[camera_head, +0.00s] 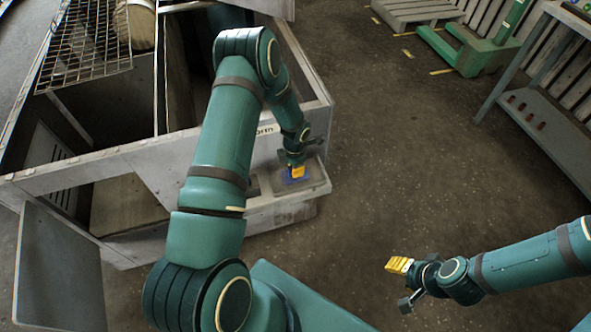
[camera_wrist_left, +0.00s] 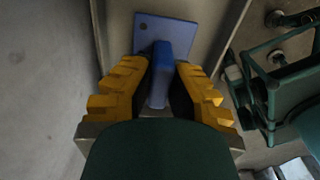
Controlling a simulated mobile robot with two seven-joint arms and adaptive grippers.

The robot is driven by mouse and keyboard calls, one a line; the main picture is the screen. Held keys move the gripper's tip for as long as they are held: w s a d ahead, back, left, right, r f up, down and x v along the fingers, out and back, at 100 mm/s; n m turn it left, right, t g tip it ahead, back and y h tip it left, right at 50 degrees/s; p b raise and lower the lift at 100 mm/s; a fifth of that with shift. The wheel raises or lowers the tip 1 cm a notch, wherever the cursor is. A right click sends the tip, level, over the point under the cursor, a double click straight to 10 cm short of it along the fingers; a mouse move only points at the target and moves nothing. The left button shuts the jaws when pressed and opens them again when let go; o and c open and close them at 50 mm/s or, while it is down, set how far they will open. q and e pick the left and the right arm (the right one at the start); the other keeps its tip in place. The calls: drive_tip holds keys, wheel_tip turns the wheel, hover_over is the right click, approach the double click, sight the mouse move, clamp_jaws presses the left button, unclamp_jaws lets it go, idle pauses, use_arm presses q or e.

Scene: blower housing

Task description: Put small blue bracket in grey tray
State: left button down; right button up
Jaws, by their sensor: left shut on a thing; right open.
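The small blue bracket (camera_wrist_left: 167,38) shows in the left wrist view with a flat plate and an upright rib. My left gripper (camera_wrist_left: 160,88) has its yellow fingers on both sides of the rib and is shut on it. In the head view the left gripper (camera_head: 297,172) is over the grey tray (camera_head: 318,190) on the housing's front side, with a bit of the blue bracket (camera_head: 287,180) showing beneath it. I cannot tell whether the bracket touches the tray floor. My right gripper (camera_head: 400,265) is empty and open over the bare floor at the right.
The large grey housing (camera_head: 150,155) with open compartments fills the left, with a wire grid (camera_head: 85,45) on top. A grey metal table (camera_head: 545,120) stands at the right, with a green pallet truck (camera_head: 465,50) and a wooden pallet (camera_head: 415,10) behind. The middle floor is clear.

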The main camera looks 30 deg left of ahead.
use_arm(q)
drive_tip(key=shift+f, duration=0.3)
drive_tip(key=shift+f, duration=0.2)
drive_tip(key=c, duration=1.1)
unclamp_jaws()
drive_tip(key=shift+r, duration=0.1)
